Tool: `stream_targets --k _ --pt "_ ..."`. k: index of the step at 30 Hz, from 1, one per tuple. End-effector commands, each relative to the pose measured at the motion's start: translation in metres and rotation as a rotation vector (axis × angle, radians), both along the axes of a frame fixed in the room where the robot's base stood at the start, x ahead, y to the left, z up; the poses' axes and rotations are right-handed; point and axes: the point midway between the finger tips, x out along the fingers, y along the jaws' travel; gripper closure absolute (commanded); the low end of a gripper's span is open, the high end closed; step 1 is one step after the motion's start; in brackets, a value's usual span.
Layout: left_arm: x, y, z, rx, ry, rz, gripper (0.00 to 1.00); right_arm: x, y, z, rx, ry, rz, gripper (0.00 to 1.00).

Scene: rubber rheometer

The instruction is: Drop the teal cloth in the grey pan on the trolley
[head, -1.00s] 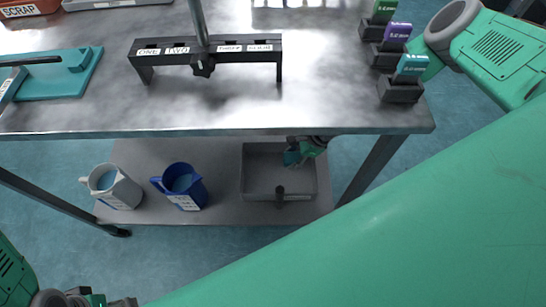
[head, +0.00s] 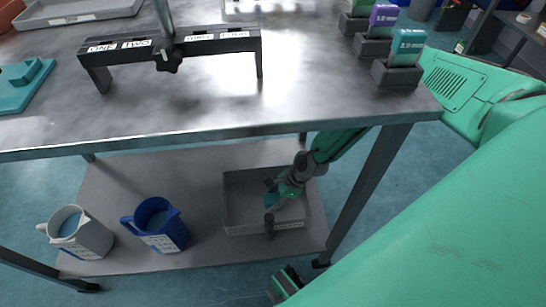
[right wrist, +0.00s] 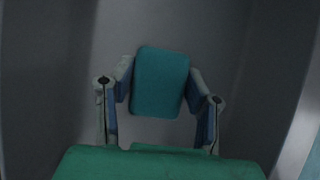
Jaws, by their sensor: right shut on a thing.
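The grey pan (head: 240,202) is on the trolley's lower shelf, below the table top's right part. My right gripper (head: 275,192) reaches down over the pan's right half, within its outline. It is shut on the teal cloth (head: 272,202), a small patch in the head view. In the right wrist view the cloth (right wrist: 160,82) is between the two fingers of my right gripper (right wrist: 158,88), with a grey surface behind it. I cannot tell whether the cloth touches the pan floor.
A white jug (head: 77,234) and a blue jug (head: 157,225) stand left of the pan. The table top (head: 210,103) overhangs the shelf (head: 110,180); a table leg (head: 368,188) is right of my forearm.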

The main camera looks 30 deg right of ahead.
Motion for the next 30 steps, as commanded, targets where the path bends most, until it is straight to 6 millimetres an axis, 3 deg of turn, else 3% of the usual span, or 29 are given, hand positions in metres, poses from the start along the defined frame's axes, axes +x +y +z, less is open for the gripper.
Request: stream_targets --k 9,10,11,12,23,30 --pt "0.0 0.0 0.0 0.0 -0.001 0.0 0.37 0.0 -0.001 -0.002 0.001 0.0 -0.001 0.81" --pt "0.001 0.0 0.0 0.0 -0.001 0.0 0.37 0.0 -0.001 -0.002 0.001 0.0 -0.001 0.51" --pt "0.0 0.0 0.0 0.0 -0.001 0.0 0.37 0.0 -0.001 -0.002 0.001 0.0 -0.001 0.4" --pt "0.0 0.0 0.0 0.0 -0.001 0.0 0.37 0.0 -0.001 -0.002 0.001 0.0 -0.001 0.37" --pt "0.0 0.0 0.002 0.0 -0.001 0.0 0.37 0.0 -0.003 0.003 0.001 -0.001 -0.001 0.37" --pt "0.0 0.0 0.024 0.0 -0.001 0.0 0.37 -0.008 -0.022 0.042 -0.001 -0.004 -0.002 0.37"
